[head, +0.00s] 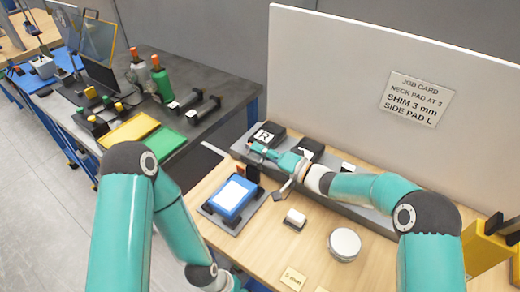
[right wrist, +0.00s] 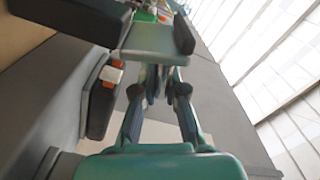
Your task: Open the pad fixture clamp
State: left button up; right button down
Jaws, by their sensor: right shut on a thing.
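The blue pad block (head: 232,198) with a white top lies on a dark plate (head: 213,217) on the wooden table. An upright dark and orange part (head: 250,172) stands at its far end; I cannot tell whether this clamp is open or shut. My right gripper (head: 272,153) reaches left over the grey ledge, beyond the block. In the right wrist view its fingers (right wrist: 162,92) are close together, on what looks like a teal piece (right wrist: 155,42). I cannot make out what that piece belongs to.
Dark blocks marked with letters (head: 270,132) sit on the grey ledge behind the gripper. A small white-topped block (head: 295,218) and a round silver disc (head: 344,244) lie in front. A white panel (head: 340,70) rises behind. A cluttered dark bench (head: 205,82) stands left.

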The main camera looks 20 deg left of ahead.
jog(key=shift+w+f+m, duration=0.1)
jog(key=shift+f+m, duration=0.1)
jog(key=shift+m, duration=0.1)
jog(key=c, duration=1.2)
grip_release()
jog(key=shift+w, duration=0.1)
jog(key=shift+c, duration=0.2)
jog(key=shift+d, duration=0.15)
jog(key=v, duration=1.2)
jog(key=shift+f, duration=0.1)
